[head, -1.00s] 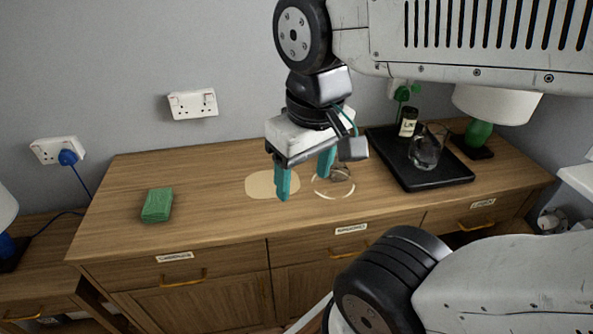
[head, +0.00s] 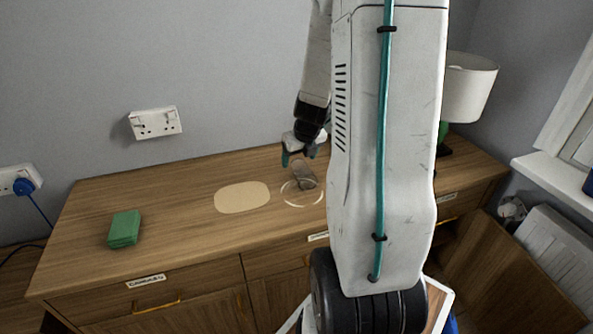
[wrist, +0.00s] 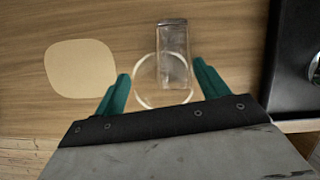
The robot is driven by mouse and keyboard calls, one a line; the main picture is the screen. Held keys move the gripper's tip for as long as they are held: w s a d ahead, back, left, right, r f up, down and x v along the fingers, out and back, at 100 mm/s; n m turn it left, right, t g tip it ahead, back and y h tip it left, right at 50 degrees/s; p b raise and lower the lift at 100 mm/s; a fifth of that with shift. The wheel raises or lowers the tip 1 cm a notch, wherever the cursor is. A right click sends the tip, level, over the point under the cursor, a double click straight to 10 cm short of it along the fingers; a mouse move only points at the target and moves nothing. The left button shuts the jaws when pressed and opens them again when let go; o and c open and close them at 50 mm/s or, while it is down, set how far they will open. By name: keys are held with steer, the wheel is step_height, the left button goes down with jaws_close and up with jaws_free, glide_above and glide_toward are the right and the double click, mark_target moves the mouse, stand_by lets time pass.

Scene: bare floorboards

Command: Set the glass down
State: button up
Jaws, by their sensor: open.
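A clear glass (head: 304,176) is on the wooden sideboard top, partly over a thin white ring (head: 287,200). It looks to be lying on its side. In the wrist view the glass (wrist: 173,52) stretches away from my gripper, its near end inside the ring (wrist: 137,88) and its darker far end beyond it. My gripper (head: 298,160) is open and empty, with its teal fingers apart on either side of the glass's near end in the wrist view (wrist: 161,72). I see no finger touching the glass.
A beige rounded patch (head: 242,197) lies left of the ring, and a green block (head: 124,229) further left. A black tray (wrist: 287,60) is at the right in the wrist view. A lamp (head: 468,88) stands at the back right. The sideboard between block and patch is clear.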

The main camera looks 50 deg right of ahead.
mark_target(302, 166)
steer(key=d+f+m, duration=0.1)
steer(key=d+f, duration=0.1)
steer(key=f, duration=0.1)
steer(key=shift+d+m, duration=0.1)
steer(key=shift+m, duration=0.3)
steer(key=shift+d+x, duration=0.15)
steer(key=shift+x, duration=1.3)
steer(key=shift+d+x, duration=0.1)
steer(key=shift+x, duration=1.35)
steer(key=shift+w+r, duration=0.1)
steer(key=shift+w, duration=0.05)
steer(key=c, duration=1.3)
steer(key=shift+r, duration=0.1)
steer(key=shift+r, duration=4.95)
